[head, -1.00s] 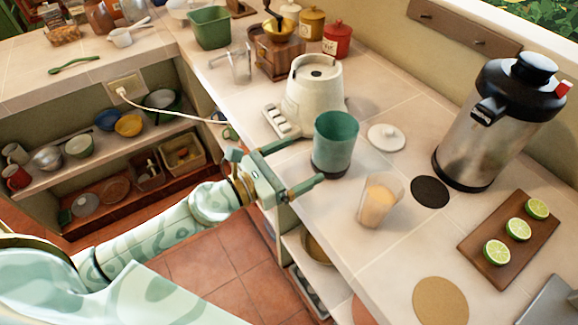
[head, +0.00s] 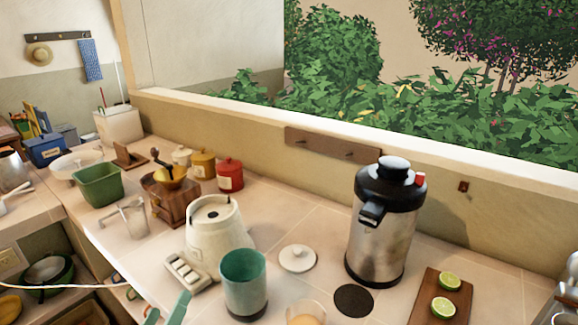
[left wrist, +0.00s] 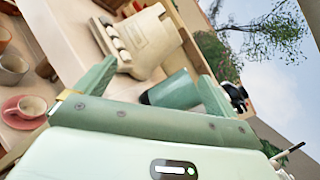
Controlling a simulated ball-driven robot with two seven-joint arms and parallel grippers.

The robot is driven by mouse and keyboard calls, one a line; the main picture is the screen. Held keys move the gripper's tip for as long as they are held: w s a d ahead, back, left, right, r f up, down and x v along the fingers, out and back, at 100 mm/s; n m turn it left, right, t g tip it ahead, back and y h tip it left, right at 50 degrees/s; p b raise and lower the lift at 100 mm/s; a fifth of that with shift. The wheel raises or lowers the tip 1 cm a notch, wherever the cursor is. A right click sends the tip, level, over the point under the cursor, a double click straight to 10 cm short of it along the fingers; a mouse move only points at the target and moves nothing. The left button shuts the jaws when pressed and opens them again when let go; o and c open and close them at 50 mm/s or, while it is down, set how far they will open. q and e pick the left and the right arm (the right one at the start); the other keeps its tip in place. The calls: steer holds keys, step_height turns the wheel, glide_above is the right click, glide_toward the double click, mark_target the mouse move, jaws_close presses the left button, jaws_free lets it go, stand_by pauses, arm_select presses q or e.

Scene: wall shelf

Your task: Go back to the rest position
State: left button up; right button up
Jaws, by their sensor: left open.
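My left gripper (head: 170,304) shows only by its green fingertips at the bottom edge of the head view, left of a teal cup (head: 245,281). In the left wrist view my left gripper (left wrist: 157,72) has its fingers spread wide with nothing held. The teal cup (left wrist: 172,92) stands beyond them, its picture falling between the fingers. It is upright on the counter in the head view. My right gripper is in neither view.
On the tiled counter are a white blender base (head: 215,228), a steel dispenser (head: 382,235), a white lid (head: 297,258), a glass (head: 306,314), a lime board (head: 425,310) and a grinder (head: 172,200). A window (head: 390,70) opens behind the counter.

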arm_select(q)
steer(key=s+a+f+n+g+y, duration=0.6)
steer(key=s+a+n+y, duration=0.15)
steer(key=n, duration=0.75)
steer(key=s+d+f+n+g+h, duration=0.1)
steer(key=s+f+n+g, duration=0.55)
steer(key=s, duration=0.25)
steer(key=s+d+f+g+h+p, duration=0.1)
steer(key=s+d+f+p, duration=0.15)
steer(key=f, duration=0.55)
steer(key=s+d+f+g+h+p, duration=0.2)
steer(key=f+p, duration=0.2)
steer(key=f, duration=0.5)
steer(key=s+f+n+g+p, duration=0.1)
steer(key=s+f+p, duration=0.2)
steer(key=s, duration=0.5)
steer(key=s+f+n+g+h+p, duration=0.1)
steer(key=s+f+n+p, duration=0.1)
steer(key=s+f, duration=0.4)
steer(key=s+p, duration=0.1)
steer(key=s, duration=0.2)
steer(key=shift+s+f+p, duration=0.15)
steer(key=shift+p, duration=0.2)
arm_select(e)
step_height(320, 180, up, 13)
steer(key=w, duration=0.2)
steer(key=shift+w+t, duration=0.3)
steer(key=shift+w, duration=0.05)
